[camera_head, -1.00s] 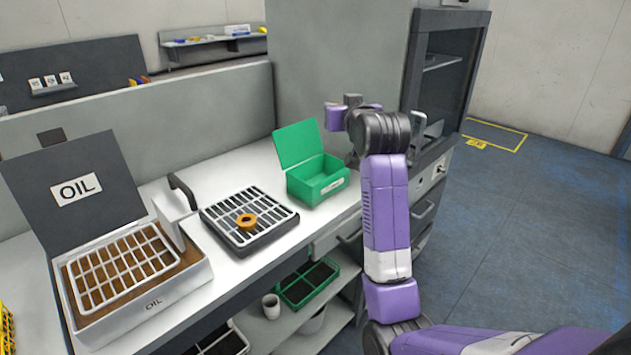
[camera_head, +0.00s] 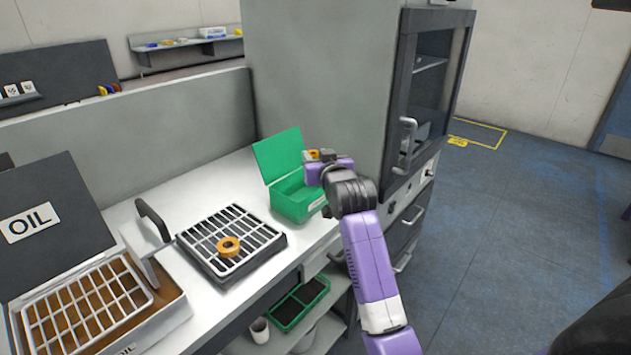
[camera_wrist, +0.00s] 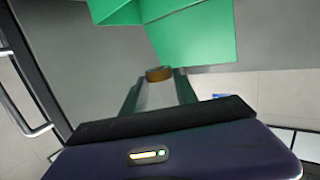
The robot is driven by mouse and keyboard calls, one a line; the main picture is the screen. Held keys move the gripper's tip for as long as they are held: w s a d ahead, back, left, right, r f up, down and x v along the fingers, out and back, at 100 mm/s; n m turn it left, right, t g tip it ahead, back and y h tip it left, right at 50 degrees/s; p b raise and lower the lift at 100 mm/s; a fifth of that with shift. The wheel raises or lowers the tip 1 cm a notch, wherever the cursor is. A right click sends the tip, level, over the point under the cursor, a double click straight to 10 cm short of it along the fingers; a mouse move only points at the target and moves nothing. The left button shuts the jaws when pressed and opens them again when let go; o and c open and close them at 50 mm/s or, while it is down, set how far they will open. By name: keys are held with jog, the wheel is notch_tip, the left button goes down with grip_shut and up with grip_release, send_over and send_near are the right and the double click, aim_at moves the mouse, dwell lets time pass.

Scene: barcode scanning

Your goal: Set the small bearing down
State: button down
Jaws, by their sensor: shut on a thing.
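My gripper (camera_head: 318,155) is shut on a small orange-brown bearing (camera_head: 311,154), above the far right side of the open green box (camera_head: 300,203). In the wrist view the bearing (camera_wrist: 158,74) sits between the fingertips of my gripper (camera_wrist: 159,80), with the green box (camera_wrist: 195,35) beyond. A larger orange ring, likely another bearing (camera_head: 228,247), lies on the black grated tray (camera_head: 263,262). My arm hides part of the box's right side.
An oil bath (camera_head: 160,310) with a wire basket and an open lid marked OIL stands at the left. A tall grey cabinet with a glass door (camera_head: 425,95) stands just right of the box. Bare worktop (camera_head: 205,183) lies behind the tray.

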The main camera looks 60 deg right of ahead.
jog(key=shift+f, duration=3.55)
jog(key=shift+f+b, duration=0.3)
jog(key=shift+f, duration=0.1)
jog(key=shift+f, duration=0.25)
jog(key=c, duration=0.9)
grip_release()
jog(key=shift+c, duration=0.2)
